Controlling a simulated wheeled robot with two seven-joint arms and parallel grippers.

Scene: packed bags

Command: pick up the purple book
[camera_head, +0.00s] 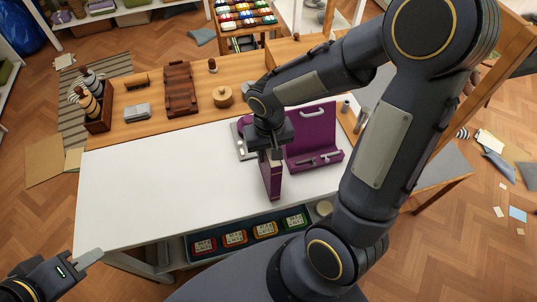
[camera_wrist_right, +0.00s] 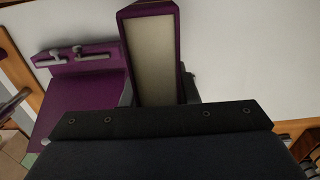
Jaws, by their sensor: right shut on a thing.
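The purple book (camera_head: 271,179) is upright near the front edge of the white table (camera_head: 140,190). My right gripper (camera_head: 270,153) points down from above and is shut on its top end. I cannot tell whether the book's lower end touches the table. In the right wrist view the book (camera_wrist_right: 150,62) shows its cream page edges between purple covers, beyond the dark gripper body; the fingertips are mostly hidden. My left gripper (camera_head: 88,258) is at the lower left, off the table's front left corner, away from the book. Its jaw opening does not show clearly.
A wooden board (camera_head: 180,88), round pot (camera_head: 222,97) and bottle crate (camera_head: 98,118) are at the back. The table's left half is clear. Several coloured boxes (camera_head: 235,238) sit below the front edge.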

